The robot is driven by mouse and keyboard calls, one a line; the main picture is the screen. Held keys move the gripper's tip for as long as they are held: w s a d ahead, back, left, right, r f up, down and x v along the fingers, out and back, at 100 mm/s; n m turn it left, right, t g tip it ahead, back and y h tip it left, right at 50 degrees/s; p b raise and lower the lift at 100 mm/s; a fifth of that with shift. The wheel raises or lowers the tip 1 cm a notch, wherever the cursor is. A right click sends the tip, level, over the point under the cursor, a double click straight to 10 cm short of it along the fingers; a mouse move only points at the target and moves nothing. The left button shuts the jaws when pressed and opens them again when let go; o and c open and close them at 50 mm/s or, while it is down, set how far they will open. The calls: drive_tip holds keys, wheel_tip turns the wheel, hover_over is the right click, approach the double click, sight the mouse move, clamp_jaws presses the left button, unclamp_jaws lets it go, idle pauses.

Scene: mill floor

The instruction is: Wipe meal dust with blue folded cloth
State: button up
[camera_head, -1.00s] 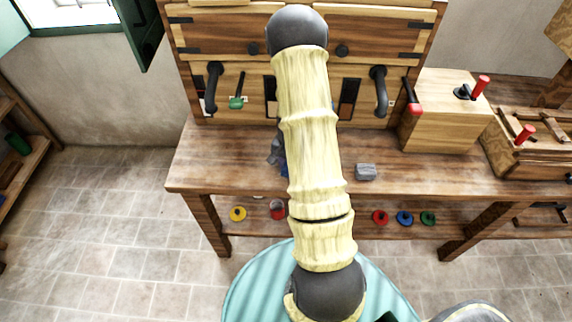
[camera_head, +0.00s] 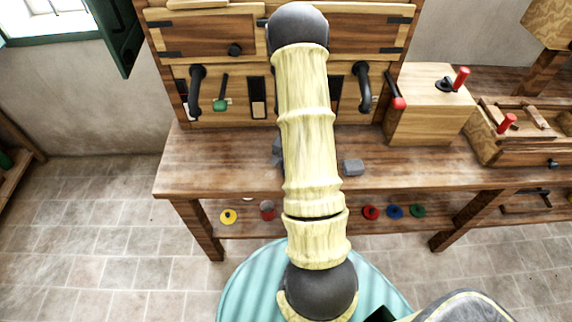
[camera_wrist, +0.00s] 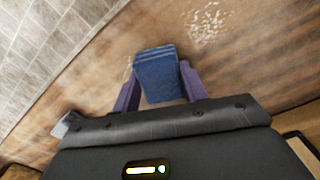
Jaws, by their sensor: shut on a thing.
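The blue folded cloth (camera_wrist: 157,76) is between the two purple fingers of my gripper (camera_wrist: 160,88) in the wrist view. My gripper is shut on it. The cloth is over the wooden bench top; I cannot tell whether it touches the wood. A pale speckled patch of meal dust (camera_wrist: 206,22) lies on the bench beyond the cloth, up and to the right in the wrist view. In the head view my arm hides the cloth and the dust, and only a grey bit of my gripper shows at the arm's left edge.
The wooden bench (camera_head: 215,165) carries a grey block (camera_head: 353,167) right of my arm. A cabinet with black handles (camera_head: 363,87) stands at the back. A wooden box with a red-handled crank (camera_head: 432,105) stands at right. The bench's left part is clear.

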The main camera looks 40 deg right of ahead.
drive_tip(key=shift+s+d, duration=0.4)
drive_tip(key=shift+d, duration=0.25)
drive_tip(key=shift+s+d+f, duration=0.1)
drive_tip(key=shift+s+d, duration=0.45)
drive_tip(key=shift+d, duration=0.2)
drive_tip(key=shift+s+d, duration=0.5)
drive_tip(key=shift+d, duration=0.2)
drive_tip(key=shift+d, duration=0.1)
drive_tip(key=shift+w+a, duration=0.45)
drive_tip(key=shift+a, duration=0.2)
drive_tip(key=shift+w+a, duration=0.45)
drive_tip(key=shift+a, duration=0.2)
drive_tip(key=shift+w+a, duration=0.25)
drive_tip(key=shift+a, duration=0.05)
